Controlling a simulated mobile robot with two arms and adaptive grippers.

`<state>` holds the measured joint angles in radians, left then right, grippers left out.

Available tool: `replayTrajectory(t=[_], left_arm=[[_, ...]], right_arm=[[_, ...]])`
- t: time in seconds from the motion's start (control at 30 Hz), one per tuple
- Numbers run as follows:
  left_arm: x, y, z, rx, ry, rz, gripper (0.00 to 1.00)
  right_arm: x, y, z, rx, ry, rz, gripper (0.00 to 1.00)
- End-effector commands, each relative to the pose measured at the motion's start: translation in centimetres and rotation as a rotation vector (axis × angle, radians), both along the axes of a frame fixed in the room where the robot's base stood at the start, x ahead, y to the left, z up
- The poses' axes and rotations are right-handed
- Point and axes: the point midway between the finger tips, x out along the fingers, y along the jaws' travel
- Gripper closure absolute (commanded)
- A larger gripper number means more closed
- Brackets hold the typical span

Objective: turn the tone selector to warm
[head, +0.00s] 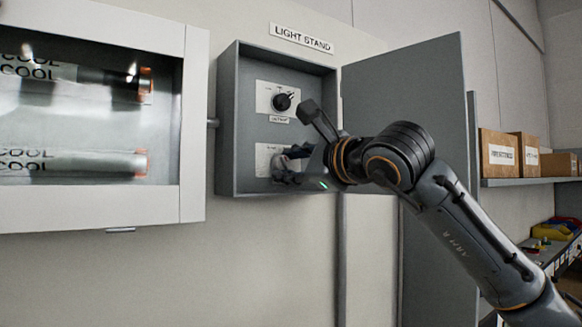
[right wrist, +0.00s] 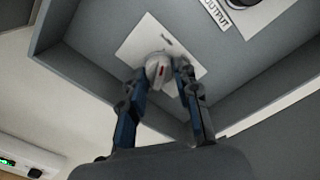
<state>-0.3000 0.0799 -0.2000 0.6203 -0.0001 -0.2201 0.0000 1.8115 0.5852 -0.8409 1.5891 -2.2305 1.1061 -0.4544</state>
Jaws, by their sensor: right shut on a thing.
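The open grey box (head: 228,125) under the LIGHT STAND sign holds two plates, one above the other. In the head view the gripper hides most of the knob. The plate's markings are too small to read. My left gripper is not in view.
The black output knob (head: 282,101) sits on the upper plate, close above my gripper. The box door (head: 405,85) stands open to the right. A white-framed case (head: 120,205) at left holds tubes marked COOL. Shelves with cardboard boxes (head: 499,155) stand at far right.

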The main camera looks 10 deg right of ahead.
Motion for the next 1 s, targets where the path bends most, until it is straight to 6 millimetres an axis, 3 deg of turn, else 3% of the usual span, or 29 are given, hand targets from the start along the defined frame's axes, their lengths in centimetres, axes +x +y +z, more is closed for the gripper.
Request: replayTrajectory(t=[0.5, 0.53, 0.6, 1.0], left_arm=[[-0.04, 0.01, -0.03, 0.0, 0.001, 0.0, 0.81], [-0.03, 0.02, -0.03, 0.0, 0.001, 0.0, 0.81], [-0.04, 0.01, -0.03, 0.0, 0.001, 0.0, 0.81], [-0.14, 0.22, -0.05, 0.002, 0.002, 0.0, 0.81]], right_arm=[[-0.07, 0.01, 0.16, -0.015, -0.011, 0.001, 1.0], [-0.07, 0.01, 0.16, -0.014, -0.01, 0.001, 0.63], [-0.06, 0.01, 0.15, -0.015, -0.009, 0.002, 0.49], [-0.48, -0.24, 0.07, -0.014, -0.007, 0.0, 0.46]])
